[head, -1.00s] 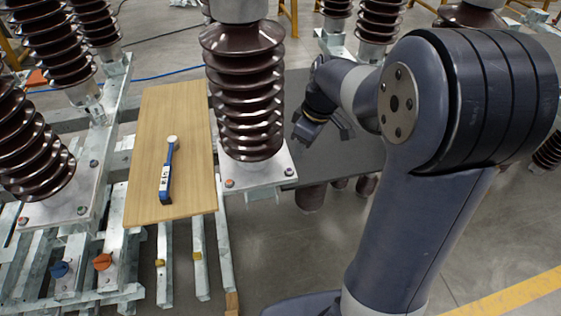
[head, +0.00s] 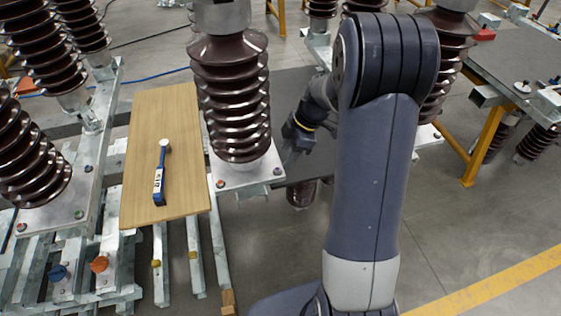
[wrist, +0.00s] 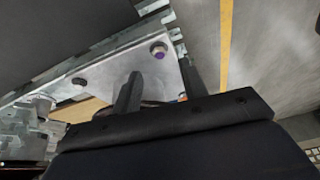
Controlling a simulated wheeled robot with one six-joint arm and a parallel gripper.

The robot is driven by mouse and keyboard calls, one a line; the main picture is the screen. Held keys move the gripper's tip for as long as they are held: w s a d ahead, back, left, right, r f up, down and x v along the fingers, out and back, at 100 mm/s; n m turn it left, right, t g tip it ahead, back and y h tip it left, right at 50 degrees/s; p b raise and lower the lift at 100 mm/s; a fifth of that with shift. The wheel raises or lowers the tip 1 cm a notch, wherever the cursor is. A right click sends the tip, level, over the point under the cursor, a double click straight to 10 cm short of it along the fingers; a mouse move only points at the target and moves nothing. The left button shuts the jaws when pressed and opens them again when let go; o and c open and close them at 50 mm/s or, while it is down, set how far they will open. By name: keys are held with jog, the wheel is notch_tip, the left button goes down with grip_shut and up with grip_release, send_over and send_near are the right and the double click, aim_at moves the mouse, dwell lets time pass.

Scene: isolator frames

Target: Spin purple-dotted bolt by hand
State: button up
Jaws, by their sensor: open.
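The purple-dotted bolt (wrist: 158,51) sits near the corner of a pale metal base plate (wrist: 115,72) in the wrist view. My gripper (wrist: 160,88) is open, its two dark fingers apart and empty, with the bolt showing beyond and between the tips, not touched. In the head view my gripper (head: 290,152) is just right of the middle brown insulator (head: 230,100), near its base plate (head: 245,178). A dark bolt (wrist: 79,81) sits farther left on the plate in the wrist view.
A wooden board (head: 140,200) left of the insulator bears a blue-and-white tool (head: 160,175). More ribbed insulators (head: 25,165) stand left and behind. A grey table with yellow legs (head: 490,135) is at the right. Open floor (head: 460,235) lies front right.

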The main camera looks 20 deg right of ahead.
aim_at(278, 169)
jog(key=shift+x, duration=2.5)
grip_shut()
